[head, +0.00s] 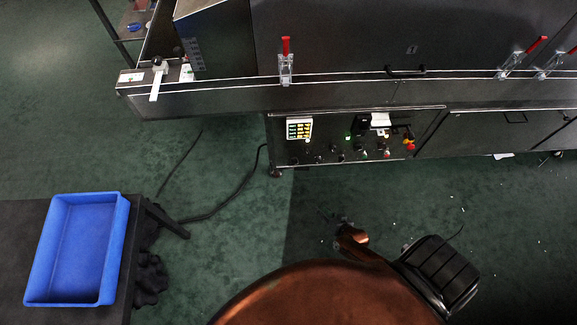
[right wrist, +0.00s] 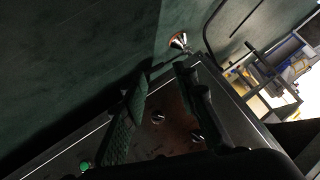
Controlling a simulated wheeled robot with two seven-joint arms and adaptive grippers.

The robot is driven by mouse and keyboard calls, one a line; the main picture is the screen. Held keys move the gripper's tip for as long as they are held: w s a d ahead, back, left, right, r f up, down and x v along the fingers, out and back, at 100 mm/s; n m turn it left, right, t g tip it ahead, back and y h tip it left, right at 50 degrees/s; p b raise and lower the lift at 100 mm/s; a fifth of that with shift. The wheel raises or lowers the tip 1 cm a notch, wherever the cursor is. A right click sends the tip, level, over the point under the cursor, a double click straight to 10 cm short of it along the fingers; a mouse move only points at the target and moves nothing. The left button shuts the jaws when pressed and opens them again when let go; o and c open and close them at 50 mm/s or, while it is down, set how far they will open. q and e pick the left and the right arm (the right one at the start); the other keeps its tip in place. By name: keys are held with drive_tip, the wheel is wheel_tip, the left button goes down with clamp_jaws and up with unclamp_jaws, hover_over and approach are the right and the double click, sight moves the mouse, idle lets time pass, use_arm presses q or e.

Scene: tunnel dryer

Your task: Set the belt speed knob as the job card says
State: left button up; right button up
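The control panel (head: 290,152) is on the dryer's front, with several small dark knobs (head: 332,148) in its lower part. Their markings are too small to read, and I cannot tell which is the belt speed knob. A white card (head: 380,119) sits at the panel's upper edge; its text is unreadable. My right gripper (head: 333,215) is in front of the panel, dark against the floor. In the right wrist view its fingers (right wrist: 165,100) are apart and empty, with panel knobs (right wrist: 158,118) showing between and beyond them. My left gripper is not in view.
A lit display (head: 299,128) is at the panel's left, and a red button (head: 410,146) at its right. The conveyor edge (head: 200,100) runs above. A blue bin (head: 78,250) stands on a dark table (head: 22,225) at left. Cables (head: 225,205) cross the floor.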

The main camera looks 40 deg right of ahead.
drive_tip(key=w+d+f+m+t+h+b, duration=0.1)
drive_tip(key=w+d+m+t+b, duration=0.2)
drive_tip(key=w+b, duration=0.7)
drive_tip(key=m+t+h+b, duration=0.2)
drive_tip(key=m+b, duration=0.2)
drive_tip(key=m, duration=0.1)
approach(294, 162)
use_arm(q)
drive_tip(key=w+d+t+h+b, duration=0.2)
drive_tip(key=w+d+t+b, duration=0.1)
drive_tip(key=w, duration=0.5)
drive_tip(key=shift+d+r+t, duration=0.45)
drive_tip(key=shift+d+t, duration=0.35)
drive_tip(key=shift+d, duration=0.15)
use_arm(e)
drive_tip(key=x, duration=0.7)
drive_tip(key=shift+w+f, duration=0.2)
drive_tip(key=shift+f, duration=0.15)
drive_tip(key=shift+d, duration=0.1)
drive_tip(key=shift+c, duration=0.5)
clamp_jaws()
